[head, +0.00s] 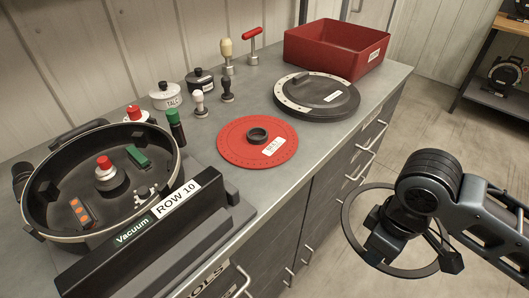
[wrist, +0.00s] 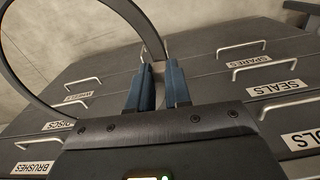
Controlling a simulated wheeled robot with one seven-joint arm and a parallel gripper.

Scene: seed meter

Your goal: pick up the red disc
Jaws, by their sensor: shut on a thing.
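The red disc (head: 240,152) lies flat on the grey bench, with a black hub (head: 257,134) at its middle and a white label. It is not in the wrist view. My gripper (head: 376,250) is off the front of the bench, to the right of the disc and apart from it. In the wrist view my gripper (wrist: 158,75) has its two blue fingers close together on a large thin dark ring (wrist: 149,34). The ring also shows in the head view (head: 345,222), hanging in front of the drawers. The exact grip point is hidden in the head view.
A black round lid (head: 335,100) with a pale scale and a red bin (head: 337,47) stand behind the disc. Left is the open round vacuum housing (head: 70,185). Small knobs, a green-capped bottle (head: 176,127) and pots stand behind. Drawer handles (head: 372,136) jut from the front.

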